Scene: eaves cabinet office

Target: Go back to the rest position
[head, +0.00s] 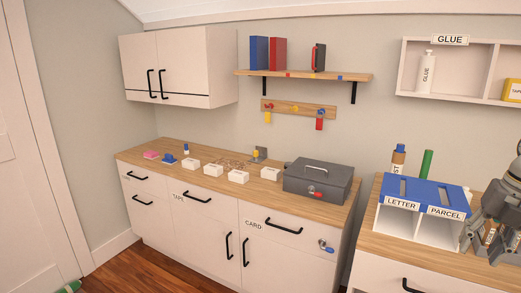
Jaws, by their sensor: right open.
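My right gripper (482,248) is at the right edge, over the right-hand counter, beside the PARCEL side of the blue-topped letter and parcel box (423,193). Its grey fingers are apart. A brown cylinder (490,233) shows between or behind the fingers; I cannot tell its exact distance from them. The rest of the right arm is cut off by the frame. My left gripper is not in view.
A brown bottle with a blue cap (397,161) and a green cylinder (426,164) stand behind the box. A grey cash box (318,183) and several small white boxes (239,176) stand on the left counter.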

